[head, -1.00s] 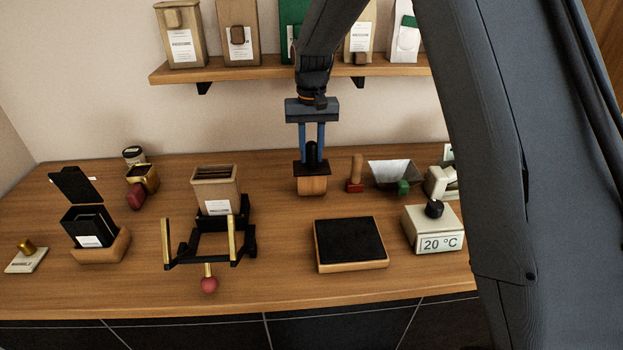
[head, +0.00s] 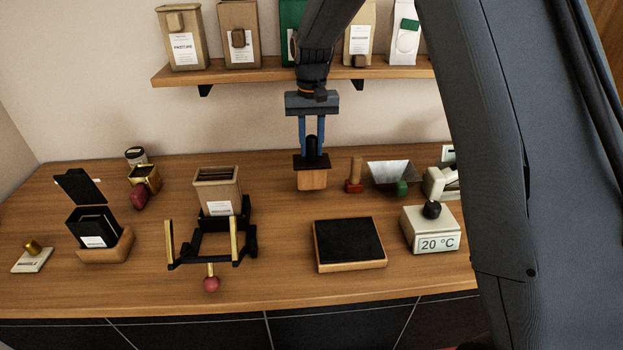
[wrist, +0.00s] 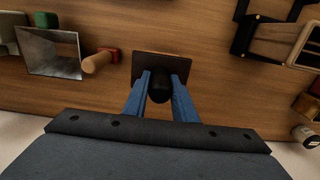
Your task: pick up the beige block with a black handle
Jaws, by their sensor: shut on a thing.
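In the head view a light wooden block (head: 312,180) has a dark top plate and an upright black handle (head: 311,146). My gripper (head: 311,152) is above it, pointing down, with its blue fingers shut on the black handle. The block hangs upright, a little above the counter. In the wrist view the black handle (wrist: 160,86) is between the fingers of my gripper (wrist: 161,78), over the brown top plate (wrist: 161,62); the block's body is hidden. A separate off-white block (head: 428,230) with a black knob and a "20 °C" label stands at the right.
A red-based wooden stamp (head: 355,176) and a metal hopper (head: 391,172) stand close to the right. A black pad (head: 349,241) lies in front, and a black frame with brass posts (head: 212,246) front left. A shelf (head: 260,74) with bags is behind.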

